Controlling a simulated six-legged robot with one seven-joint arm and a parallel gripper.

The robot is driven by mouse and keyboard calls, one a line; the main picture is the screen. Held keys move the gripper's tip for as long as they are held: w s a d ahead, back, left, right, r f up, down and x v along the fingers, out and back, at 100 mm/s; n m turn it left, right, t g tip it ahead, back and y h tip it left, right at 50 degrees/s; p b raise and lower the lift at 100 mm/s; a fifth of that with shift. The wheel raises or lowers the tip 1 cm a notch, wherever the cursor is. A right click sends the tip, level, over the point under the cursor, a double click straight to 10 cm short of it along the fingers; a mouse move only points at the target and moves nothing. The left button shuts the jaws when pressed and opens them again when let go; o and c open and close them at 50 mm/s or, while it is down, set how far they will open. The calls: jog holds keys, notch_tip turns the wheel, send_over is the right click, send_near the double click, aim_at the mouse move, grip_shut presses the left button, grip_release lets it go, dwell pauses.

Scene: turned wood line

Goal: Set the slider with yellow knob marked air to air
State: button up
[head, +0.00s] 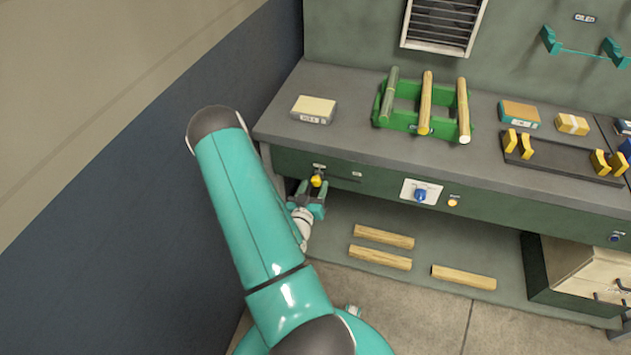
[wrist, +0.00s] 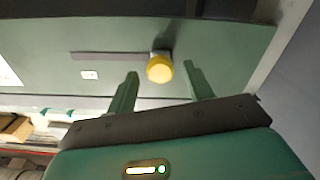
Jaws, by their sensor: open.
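The slider's yellow knob (head: 317,180) sits at the left end of its dark slot on the green front panel of the bench. In the wrist view the yellow knob (wrist: 159,68) is at the right end of the slot (wrist: 110,57), because that view is turned over. A small white label (wrist: 89,75) shows near the slot's other end; its text is too small to read. My gripper (head: 311,194) is just in front of the panel. Its two fingers (wrist: 158,85) are open, one to each side of the knob, with gaps visible; I cannot tell whether the tips reach past it.
A blue knob (head: 420,195) on a white plate and an orange button (head: 453,202) are farther right on the panel. A green rack (head: 397,118) with wooden rods stands on the bench top. Several wood pieces (head: 384,237) lie on the shelf below. A dark blue wall is at the left.

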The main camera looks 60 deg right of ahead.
aim_at(315, 184)
jog(key=shift+w+d, duration=0.15)
jog(key=shift+d, duration=0.6)
jog(key=shift+w+d, duration=0.1)
jog(key=shift+d, duration=0.65)
grip_shut()
jog(key=s, duration=0.4)
jog(key=s+d, duration=0.1)
jog(key=s, duration=0.3)
jog(key=s+d, duration=0.1)
jog(key=s, duration=0.3)
jog(key=shift+s, duration=0.2)
grip_release()
jog(key=shift+s, duration=0.15)
